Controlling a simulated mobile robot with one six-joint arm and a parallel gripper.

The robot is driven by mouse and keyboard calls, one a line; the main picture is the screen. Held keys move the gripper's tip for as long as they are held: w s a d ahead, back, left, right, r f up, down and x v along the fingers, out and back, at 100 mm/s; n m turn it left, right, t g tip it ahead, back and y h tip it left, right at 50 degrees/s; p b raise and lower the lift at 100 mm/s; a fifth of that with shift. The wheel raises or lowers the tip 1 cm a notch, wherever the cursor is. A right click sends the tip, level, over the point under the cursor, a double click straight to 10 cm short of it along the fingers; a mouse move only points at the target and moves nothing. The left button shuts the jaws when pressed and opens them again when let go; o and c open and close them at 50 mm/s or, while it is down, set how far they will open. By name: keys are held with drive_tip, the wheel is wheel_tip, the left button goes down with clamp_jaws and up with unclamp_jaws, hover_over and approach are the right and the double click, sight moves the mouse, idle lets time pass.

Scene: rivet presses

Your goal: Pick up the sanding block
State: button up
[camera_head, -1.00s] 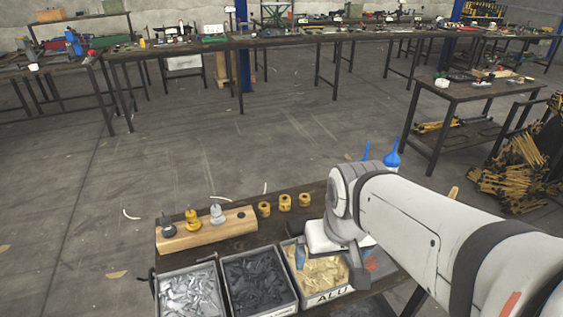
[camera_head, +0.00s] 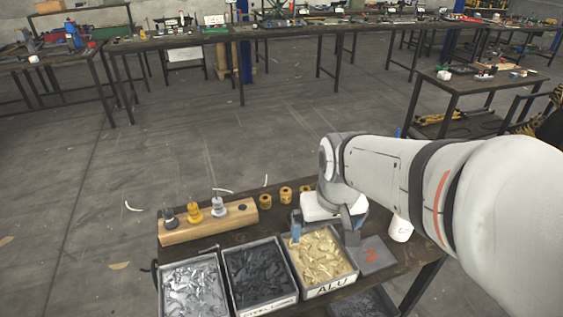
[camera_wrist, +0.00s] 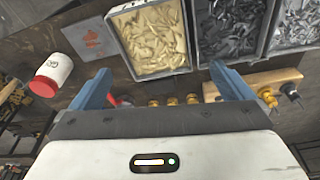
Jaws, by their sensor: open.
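A flat grey square piece with red marks (camera_head: 372,255) lies on the near bench, right of the bin of gold-coloured rivets. It also shows at the top left of the wrist view (camera_wrist: 90,38). It may be the sanding block, but I cannot tell for sure. My gripper (camera_head: 322,228) hangs over the bench by the gold rivet bin, left of the grey piece. In the wrist view my gripper (camera_wrist: 160,72) has its two blue-grey fingers wide apart, with nothing held between them. A small red thing (camera_wrist: 122,101) shows partly, close to the left finger.
The gold rivet bin (camera_head: 352,281), dark rivet bin (camera_head: 262,304) and silver rivet bin (camera_head: 190,260) stand in a row. A wooden block (camera_head: 185,235) holds several nozzles. Small brass pieces (camera_head: 286,194) stand behind. A white jar with a red lid (camera_wrist: 52,75) stands at right.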

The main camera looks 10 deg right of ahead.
drive_tip(key=w+f+p, duration=0.1)
drive_tip(key=w+f, duration=0.2)
drive_tip(key=w, duration=0.3)
drive_tip(key=w+f+n+g+p, duration=0.1)
drive_tip(key=w+f, duration=0.3)
drive_tip(key=w, duration=0.3)
drive_tip(key=w+f+g+p, duration=0.1)
drive_tip(key=w+f, duration=0.2)
drive_tip(key=w, duration=0.3)
drive_tip(key=shift+w+d+f+n, duration=0.15)
drive_tip(key=shift+d+f+n, duration=0.1)
drive_tip(key=shift+f+n, duration=0.15)
drive_tip(key=shift+w+f, duration=0.15)
drive_tip(key=shift+f, duration=0.15)
drive_tip(key=shift+w+f+p, duration=0.15)
drive_tip(key=shift+f+p, duration=0.3)
drive_tip(key=shift+f, duration=1.5)
drive_tip(key=shift+w+f+p, duration=0.15)
drive_tip(key=shift+f+p, duration=0.25)
drive_tip(key=shift+f, duration=1.5)
drive_tip(key=shift+c, duration=0.6)
drive_tip(key=c, duration=0.9)
wheel_tip(320, 180, up, 10)
drive_tip(key=shift+r+b, duration=0.1)
drive_tip(key=shift+b, duration=0.45)
drive_tip(key=shift+c, duration=0.2)
